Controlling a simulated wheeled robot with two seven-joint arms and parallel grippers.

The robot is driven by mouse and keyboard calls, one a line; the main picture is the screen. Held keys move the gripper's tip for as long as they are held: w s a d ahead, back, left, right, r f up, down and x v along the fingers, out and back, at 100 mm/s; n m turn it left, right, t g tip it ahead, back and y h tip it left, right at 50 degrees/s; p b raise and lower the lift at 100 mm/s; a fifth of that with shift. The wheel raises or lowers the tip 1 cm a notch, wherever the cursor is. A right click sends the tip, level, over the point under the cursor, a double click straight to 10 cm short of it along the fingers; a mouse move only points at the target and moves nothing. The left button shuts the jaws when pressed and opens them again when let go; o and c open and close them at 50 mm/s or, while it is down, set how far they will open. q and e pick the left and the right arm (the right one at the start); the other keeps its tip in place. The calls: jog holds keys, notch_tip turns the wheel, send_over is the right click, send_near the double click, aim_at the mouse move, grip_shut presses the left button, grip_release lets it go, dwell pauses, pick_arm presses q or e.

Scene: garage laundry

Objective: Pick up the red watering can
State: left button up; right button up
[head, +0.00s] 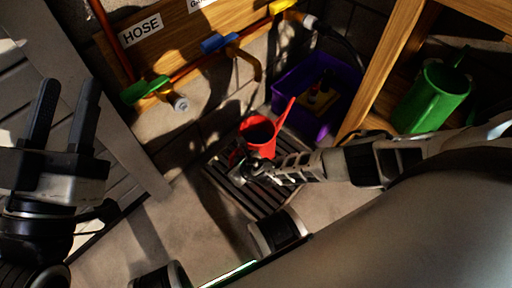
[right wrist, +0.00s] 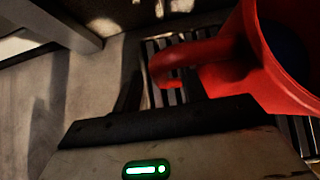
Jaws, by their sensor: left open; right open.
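The red watering can (head: 258,135) stands on a dark slatted floor grate (head: 225,186) in the head view, its spout pointing up and right. In the right wrist view the can (right wrist: 270,75) fills the upper right, with its curved red handle (right wrist: 195,58) near the middle. My right gripper (head: 243,163) is open, low beside the can on the handle side. A dark finger shows left of the handle in the wrist view; the other is not clear, and I cannot tell whether either touches. My left gripper (head: 67,92) is open and empty at the far left, away from the can.
A purple bin (head: 290,88) with yellow and dark items stands behind the can. A green watering can (head: 435,93) sits on a wooden shelf (head: 385,65) at right. Coloured valves on pipes (head: 200,62) run above. Bare floor lies left of the grate.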

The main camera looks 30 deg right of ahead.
jog(key=shift+w+a+f, duration=0.15)
jog(key=shift+w+f, duration=0.3)
jog(key=shift+f, duration=0.05)
pick_arm(q)
jog(key=shift+r+m+t+h, duration=0.4)
jog(key=shift+r+m+h, duration=0.3)
jog(key=shift+r+m, duration=0.2)
pick_arm(e)
grip_shut()
pick_arm(q)
jog(key=shift+w, duration=0.1)
pick_arm(e)
jog(key=shift+r, duration=0.1)
jog(key=shift+w, duration=0.1)
